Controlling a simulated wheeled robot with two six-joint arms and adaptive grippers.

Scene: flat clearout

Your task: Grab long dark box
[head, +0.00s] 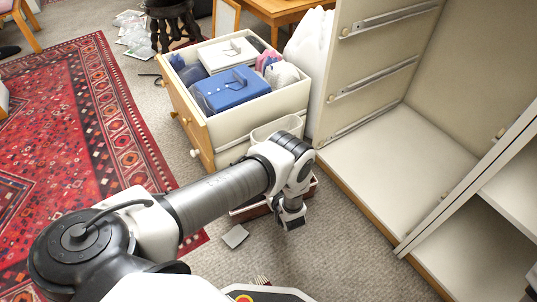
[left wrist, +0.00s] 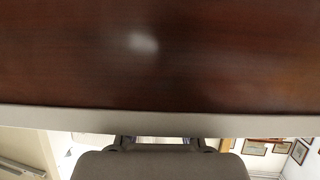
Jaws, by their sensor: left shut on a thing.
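The long dark box (head: 252,211) is on or just above the carpet below the open drawer, partly hidden by my left arm. It has dark reddish-brown sides and a pale edge. In the left wrist view its glossy brown face (left wrist: 150,60) fills the upper part of the picture, with the pale edge below. My left gripper (head: 292,219) points down at the front side of the box and is shut on it. The fingertips' contact is hard to see. Whether the box is clear of the floor, I cannot tell. My right gripper is out of view.
An open drawer unit (head: 237,123) holding blue and white boxes stands just behind. A pale cabinet (head: 375,150) with an empty bottom is at the right. A small grey flat object (head: 235,236) lies on the carpet. A red patterned rug (head: 85,130) covers the left floor.

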